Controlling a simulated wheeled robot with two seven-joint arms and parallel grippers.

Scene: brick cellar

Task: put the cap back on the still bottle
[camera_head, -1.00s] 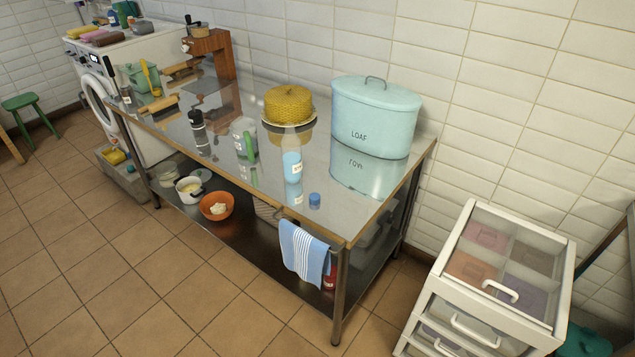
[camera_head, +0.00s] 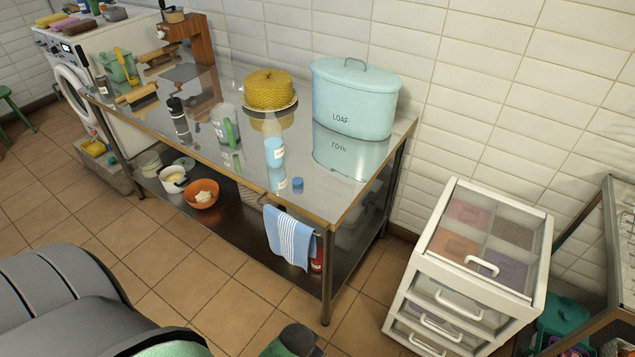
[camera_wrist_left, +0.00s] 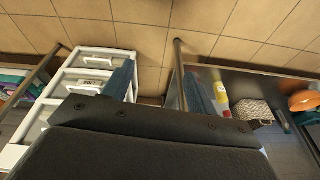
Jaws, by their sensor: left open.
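The still bottle (camera_head: 274,150), clear with a blue label, stands upright and uncapped on the steel table (camera_head: 240,172), near its front edge. The blue cap (camera_head: 298,184) sits apart from it on the tabletop, to the right and nearer the front edge. Neither shows in the left wrist view. My left gripper (camera_wrist_left: 158,82) has its two bluish fingers spread with nothing between them, facing the floor and table leg. In the head view, my left arm enters at bottom left, away from the bottle and cap; its fingers cannot be made out there. My right gripper is out of view.
A blue LOAF bin (camera_head: 355,98), a yellow domed dish (camera_head: 268,88), a glass jug (camera_head: 222,122) and a dark grinder (camera_head: 178,118) stand on the table. A striped towel (camera_head: 288,238) hangs at its front. A white drawer unit (camera_head: 470,270) stands right. Tabletop around the cap is clear.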

